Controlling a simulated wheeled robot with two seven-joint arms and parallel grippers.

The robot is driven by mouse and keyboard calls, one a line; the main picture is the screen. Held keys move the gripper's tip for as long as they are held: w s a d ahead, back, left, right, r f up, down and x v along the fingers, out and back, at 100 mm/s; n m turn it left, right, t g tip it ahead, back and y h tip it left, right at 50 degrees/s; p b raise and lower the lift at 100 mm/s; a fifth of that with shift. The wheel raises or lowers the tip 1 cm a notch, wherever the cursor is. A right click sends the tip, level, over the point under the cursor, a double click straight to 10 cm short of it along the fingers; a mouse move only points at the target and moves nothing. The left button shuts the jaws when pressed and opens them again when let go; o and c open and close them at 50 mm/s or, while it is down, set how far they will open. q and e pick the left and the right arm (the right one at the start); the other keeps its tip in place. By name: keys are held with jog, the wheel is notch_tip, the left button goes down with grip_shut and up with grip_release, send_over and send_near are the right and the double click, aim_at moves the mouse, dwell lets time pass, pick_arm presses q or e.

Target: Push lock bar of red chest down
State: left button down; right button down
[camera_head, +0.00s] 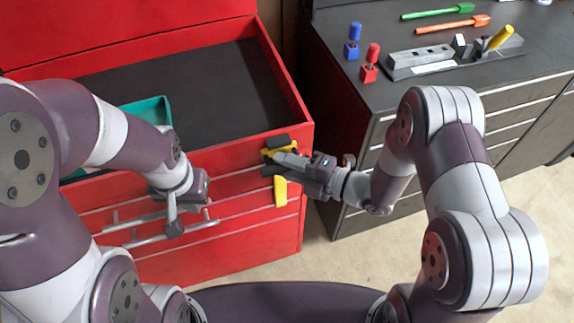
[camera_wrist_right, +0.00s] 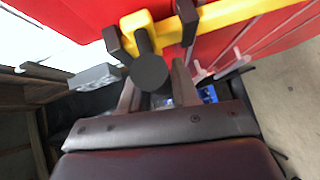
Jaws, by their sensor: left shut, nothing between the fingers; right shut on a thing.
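The red chest (camera_head: 230,176) stands at the left with its top open. Its yellow lock bar (camera_head: 280,192) runs down the right part of the front face; it also shows in the right wrist view (camera_wrist_right: 226,16). My right gripper (camera_head: 274,161) is at the bar's upper end, shut on its dark round grip (camera_wrist_right: 150,73), which sits between the fingers in the wrist view. The fingers partly hide the bar's upper end. My left gripper (camera_head: 173,229) is shut and empty, low in front of the chest's drawer handles (camera_head: 150,239).
A teal tray (camera_head: 150,108) sits in the chest top, partly behind my left arm. A dark workbench (camera_head: 350,95) at the right holds a blue-handled tool (camera_head: 353,40), a red-handled tool (camera_head: 370,63) and a grey vise (camera_head: 425,62). Bare floor shows between bench and chest.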

jog(key=shift+s+f, duration=0.2)
jog(key=shift+f, duration=0.15)
jog(key=c, duration=0.9)
grip_release()
jog(key=shift+c, duration=0.2)
jog(key=shift+w, duration=0.1)
jog(key=b+v, duration=0.1)
jog(key=v, duration=1.1)
jog(key=shift+d+r, duration=0.25)
jog(key=shift+d, duration=0.1)
